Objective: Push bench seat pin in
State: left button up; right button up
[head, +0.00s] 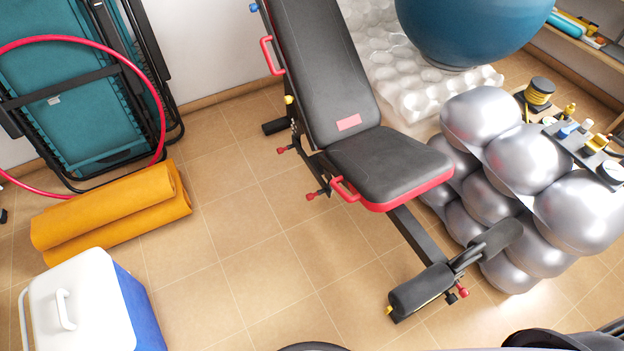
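The weight bench (390,168) stands on the tiled floor in the middle of the head view, with a tilted black backrest (318,65) and a red-edged seat. A red-knobbed pin (311,196) sticks out at the left, below the seat by the frame. Another red knob (281,150) sits higher on the frame near the backrest. A third red knob (463,292) is at the front foot rollers. I cannot tell from this view how far any pin is in.
Stacked silver balls (525,158) stand close to the bench's right. A blue-and-white cooler (128,305) and rolled orange mats (110,215) lie left, near a red hoop (160,95) and folded teal lounger (60,70). The floor left of the bench is clear.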

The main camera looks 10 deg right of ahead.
aim_at(310, 196)
jog(key=i+j+z, duration=0.15)
jog(key=z, duration=0.25)
jog(key=i+j+z, duration=0.1)
jog(key=z, duration=0.3)
jog(key=j+z, duration=0.25)
jog(key=z, duration=0.15)
jog(key=i, duration=0.05)
